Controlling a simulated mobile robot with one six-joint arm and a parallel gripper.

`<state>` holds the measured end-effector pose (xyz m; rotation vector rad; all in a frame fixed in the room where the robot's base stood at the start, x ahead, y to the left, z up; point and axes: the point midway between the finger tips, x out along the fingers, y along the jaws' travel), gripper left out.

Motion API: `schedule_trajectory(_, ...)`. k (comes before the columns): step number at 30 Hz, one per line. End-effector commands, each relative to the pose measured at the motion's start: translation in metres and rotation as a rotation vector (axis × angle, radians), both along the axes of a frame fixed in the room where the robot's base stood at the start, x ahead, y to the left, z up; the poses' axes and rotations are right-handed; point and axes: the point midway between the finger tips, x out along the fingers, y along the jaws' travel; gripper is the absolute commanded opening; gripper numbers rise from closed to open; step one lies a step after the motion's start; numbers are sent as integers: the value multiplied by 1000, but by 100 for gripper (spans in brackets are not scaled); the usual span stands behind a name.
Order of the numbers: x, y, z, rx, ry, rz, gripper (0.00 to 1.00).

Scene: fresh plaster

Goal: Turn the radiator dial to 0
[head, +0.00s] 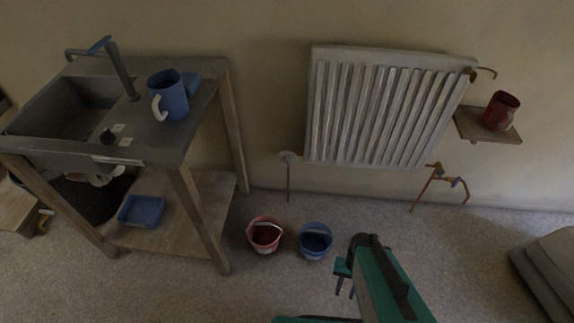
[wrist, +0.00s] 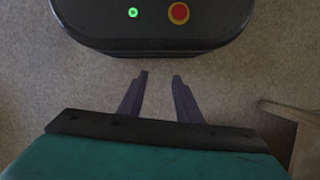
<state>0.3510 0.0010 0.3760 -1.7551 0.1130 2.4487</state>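A white ribbed radiator (head: 375,108) hangs on the wall in the head view. A small pale round fitting (head: 288,157) sits at its lower left, above a copper pipe, and may be the dial; its marking is too small to read. A brass valve (head: 436,168) with pipes is at the lower right, and a brass fitting (head: 474,74) is at the upper right. My gripper (head: 345,285) is low over the floor, well in front of the radiator and touching nothing. In the wrist view its two dark fingers (wrist: 160,88) are apart with bare floor between them.
A sink bench (head: 150,150) with a blue jug (head: 168,97) stands at left. A red bucket (head: 264,234) and a blue bucket (head: 315,241) are on the floor below the radiator. A shelf (head: 472,125) with a red mug (head: 501,111) is at right. Floor at right centre is clear.

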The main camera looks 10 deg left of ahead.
Motion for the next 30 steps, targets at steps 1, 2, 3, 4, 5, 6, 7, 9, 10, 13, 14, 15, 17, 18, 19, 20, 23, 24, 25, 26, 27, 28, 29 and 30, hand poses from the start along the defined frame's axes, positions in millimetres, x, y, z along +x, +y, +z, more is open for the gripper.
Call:
schedule_trajectory(1,19,-2,-18,1,-49,-52,31)
schedule_trajectory(2,30,-3,-24,2,-81,-87,31)
schedule_trajectory(3,47,-5,-32,4,-128,-138,31)
schedule_trajectory(4,60,-7,-38,6,-164,-179,31)
schedule_trajectory(5,74,-9,-43,6,-201,-221,31)
schedule_trajectory(6,92,-13,-50,10,-251,-280,31)
schedule_trajectory(7,106,-17,-55,11,-289,-325,31)
schedule_trajectory(9,138,-28,-63,16,-376,-430,31)
schedule_trajectory(10,152,-32,-66,19,-412,-477,31)
schedule_trajectory(13,196,-53,-73,29,-535,-630,31)
schedule_trajectory(14,209,-60,-74,33,-571,-677,31)
schedule_trajectory(15,226,-71,-75,38,-621,-740,31)
schedule_trajectory(17,250,-88,-75,46,-694,-833,31)
schedule_trajectory(18,265,-101,-75,53,-740,-898,31)
schedule_trajectory(19,275,-111,-74,57,-777,-944,31)
schedule_trajectory(20,286,-121,-73,62,-813,-992,31)
schedule_trajectory(23,317,-158,-67,81,-935,-1148,31)
schedule_trajectory(24,328,-174,-63,88,-984,-1212,31)
schedule_trajectory(25,336,-186,-61,96,-1021,-1259,31)
schedule_trajectory(26,343,-199,-57,102,-1057,-1306,31)
schedule_trajectory(27,351,-217,-53,112,-1107,-1368,31)
schedule_trajectory(28,357,-230,-50,119,-1143,-1413,31)
schedule_trajectory(29,362,-243,-46,127,-1181,-1460,31)
schedule_trajectory(30,367,-262,-41,138,-1232,-1521,31)
